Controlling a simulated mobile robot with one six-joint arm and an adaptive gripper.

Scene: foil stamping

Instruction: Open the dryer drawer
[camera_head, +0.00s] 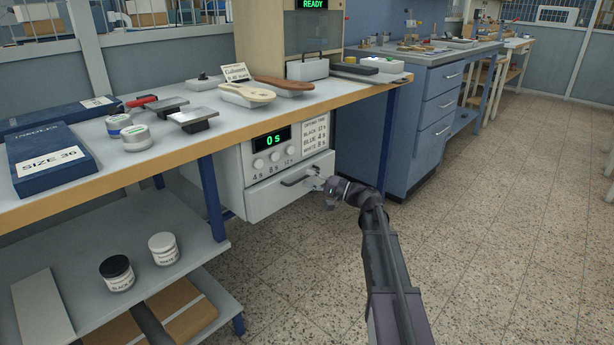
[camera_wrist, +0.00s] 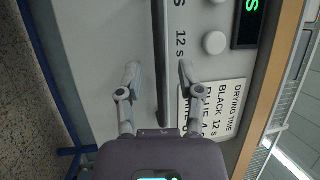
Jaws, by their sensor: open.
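The dryer (camera_head: 262,172) is a white box under the workbench, with a green "0 s" display and several round buttons. Its white drawer front (camera_head: 265,200) is below the buttons and carries a dark bar handle (camera_head: 298,179). I cannot tell whether the drawer stands slightly out. My gripper (camera_head: 316,184) is at the right part of the handle. In the wrist view, the open fingers (camera_wrist: 158,72) stand on either side of the dark bar (camera_wrist: 161,50), with visible gaps to it. The drawer front (camera_wrist: 90,40) fills the left of that view.
The workbench top (camera_head: 195,151) overhangs the dryer, and a blue leg (camera_head: 213,197) stands left of it. A lower shelf (camera_head: 70,262) holds a black-lidded jar (camera_head: 117,273) and a white-lidded jar (camera_head: 163,248). A blue drawer cabinet (camera_head: 420,110) is behind. The speckled floor in front is clear.

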